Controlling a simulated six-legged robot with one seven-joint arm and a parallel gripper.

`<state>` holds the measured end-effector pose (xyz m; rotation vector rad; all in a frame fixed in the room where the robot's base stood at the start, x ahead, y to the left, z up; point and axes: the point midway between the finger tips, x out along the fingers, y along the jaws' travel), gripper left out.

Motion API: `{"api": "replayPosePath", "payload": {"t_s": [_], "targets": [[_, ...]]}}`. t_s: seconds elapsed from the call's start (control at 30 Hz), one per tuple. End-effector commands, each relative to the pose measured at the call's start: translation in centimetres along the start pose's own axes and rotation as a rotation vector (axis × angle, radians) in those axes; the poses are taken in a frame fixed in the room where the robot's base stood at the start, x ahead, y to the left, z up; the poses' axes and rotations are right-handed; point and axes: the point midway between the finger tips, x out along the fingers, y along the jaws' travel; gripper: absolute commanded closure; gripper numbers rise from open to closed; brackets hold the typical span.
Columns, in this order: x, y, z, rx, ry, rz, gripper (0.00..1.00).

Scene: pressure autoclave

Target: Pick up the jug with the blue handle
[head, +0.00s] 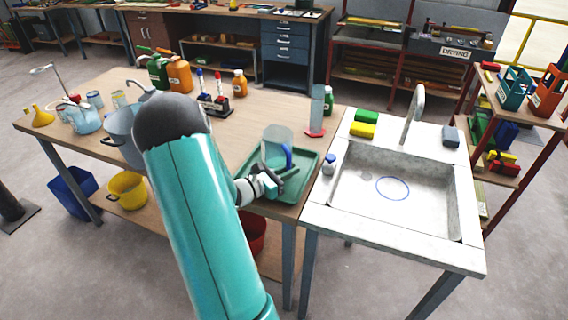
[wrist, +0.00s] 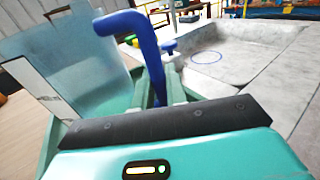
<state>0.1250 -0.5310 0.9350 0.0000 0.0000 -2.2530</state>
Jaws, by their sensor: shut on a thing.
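The jug (head: 277,142) is clear with a blue handle (head: 288,156). It stands at the green tray (head: 311,164) on the right end of the wooden table. My gripper (head: 272,184) is at the near side of the jug, shut on its handle. In the wrist view the clear jug body (wrist: 75,55) fills the left side, with a pale label on it. The blue handle (wrist: 155,65) runs down between my fingers (wrist: 160,95). The jug looks close to upright. Whether its base touches the tray is hidden by my gripper and arm.
A sink (head: 395,190) with a tall tap (head: 412,115) adjoins on the right. A clear cylinder with a red base (head: 317,112) stands behind the tray. A marker rack (head: 214,104) and bottles (head: 179,76) stand farther back. A blue-capped bottle (head: 329,164) is by the sink's left edge.

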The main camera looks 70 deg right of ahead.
Motion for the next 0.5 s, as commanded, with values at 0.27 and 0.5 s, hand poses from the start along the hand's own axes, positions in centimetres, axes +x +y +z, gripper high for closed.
{"api": "replayPosePath", "payload": {"t_s": [0.27,0.5], "targets": [[-0.1,0.1,1.7,0.004,-0.002,0.001,1.0],[-2.5,1.4,6.3,0.01,-0.001,0.006,1.0]]}}
